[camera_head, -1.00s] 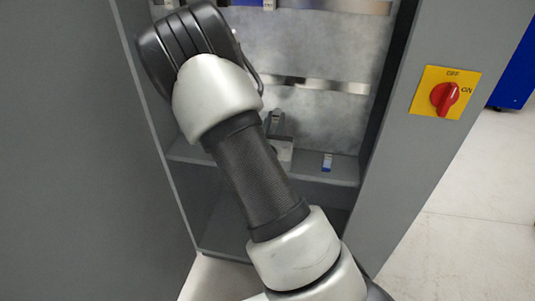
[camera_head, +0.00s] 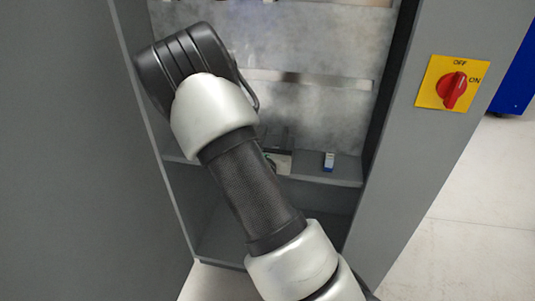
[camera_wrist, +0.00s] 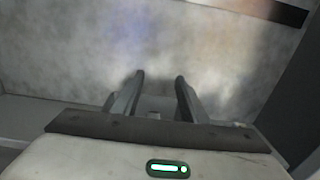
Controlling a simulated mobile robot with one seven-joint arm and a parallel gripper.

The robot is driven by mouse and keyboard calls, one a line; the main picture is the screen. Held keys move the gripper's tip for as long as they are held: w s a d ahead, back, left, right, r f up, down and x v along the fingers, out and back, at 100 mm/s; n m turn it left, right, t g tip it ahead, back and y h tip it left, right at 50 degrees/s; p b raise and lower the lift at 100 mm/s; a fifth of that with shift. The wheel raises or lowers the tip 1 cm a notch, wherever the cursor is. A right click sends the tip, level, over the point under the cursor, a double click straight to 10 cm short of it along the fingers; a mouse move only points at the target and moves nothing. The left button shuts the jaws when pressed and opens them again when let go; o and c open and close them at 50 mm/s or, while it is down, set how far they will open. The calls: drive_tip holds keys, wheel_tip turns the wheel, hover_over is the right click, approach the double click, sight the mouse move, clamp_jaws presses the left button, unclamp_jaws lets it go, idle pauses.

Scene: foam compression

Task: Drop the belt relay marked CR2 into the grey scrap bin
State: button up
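In the head view my gripper is mostly hidden behind my arm, low near the shelf. No grey scrap bin is seen, and no CR2 mark can be read.
The open grey cabinet has metal rails (camera_head: 345,82) across its back panel and a shelf (camera_head: 345,177) below. Its right frame carries a red rotary switch (camera_head: 452,90) on a yellow plate. A blue object (camera_head: 517,72) stands at the far right. The pale floor (camera_head: 470,235) there is clear.

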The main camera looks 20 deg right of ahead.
drive_tip(key=p+v, duration=0.7)
drive_tip(key=v, duration=1)
drive_tip(key=shift+s+a+p, duration=0.2)
drive_tip(key=shift+p, duration=0.1)
